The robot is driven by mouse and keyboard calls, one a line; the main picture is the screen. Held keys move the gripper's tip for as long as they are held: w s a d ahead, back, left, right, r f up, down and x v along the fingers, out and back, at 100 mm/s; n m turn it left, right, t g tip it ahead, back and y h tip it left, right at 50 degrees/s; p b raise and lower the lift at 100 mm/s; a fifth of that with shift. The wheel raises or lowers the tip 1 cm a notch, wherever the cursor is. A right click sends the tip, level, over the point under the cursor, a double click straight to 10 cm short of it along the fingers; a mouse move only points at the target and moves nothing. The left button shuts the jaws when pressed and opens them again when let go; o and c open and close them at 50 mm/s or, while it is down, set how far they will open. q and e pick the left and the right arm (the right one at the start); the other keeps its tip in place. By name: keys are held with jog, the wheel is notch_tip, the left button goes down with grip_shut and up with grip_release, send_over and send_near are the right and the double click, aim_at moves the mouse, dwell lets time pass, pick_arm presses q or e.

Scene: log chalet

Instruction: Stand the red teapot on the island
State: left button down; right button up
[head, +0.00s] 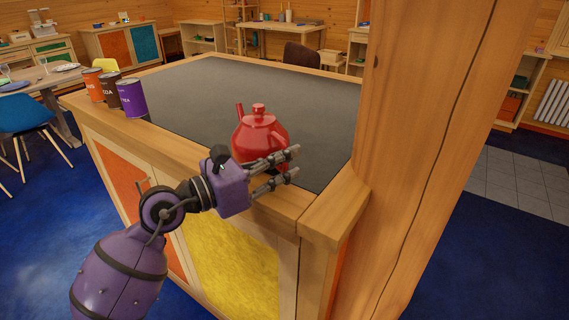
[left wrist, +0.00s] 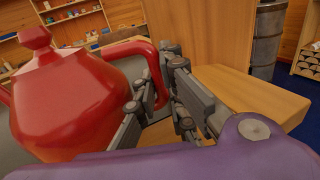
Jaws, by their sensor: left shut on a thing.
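The red teapot (head: 258,132) is upright at the near edge of the island's dark top (head: 215,95), close to the wooden post. My left gripper (head: 292,163) is at its near right side and is shut on its handle. In the left wrist view the teapot (left wrist: 70,95) fills the left side, and its handle passes between the fingers of the gripper (left wrist: 165,95). The teapot's base is mostly hidden behind the gripper, so I cannot tell whether it touches the top. My right gripper does not show.
Several cans, among them a purple one (head: 131,98), stand at the island's left edge. A thick wooden post (head: 425,130) rises at the island's right corner. The middle and back of the island top are clear. A blue chair (head: 22,113) stands at far left.

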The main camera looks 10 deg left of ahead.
pick_arm(q)
jog(key=shift+r, duration=0.15)
jog(key=shift+f, duration=0.25)
jog(key=c, duration=1.8)
grip_release()
jog(key=shift+c, duration=0.2)
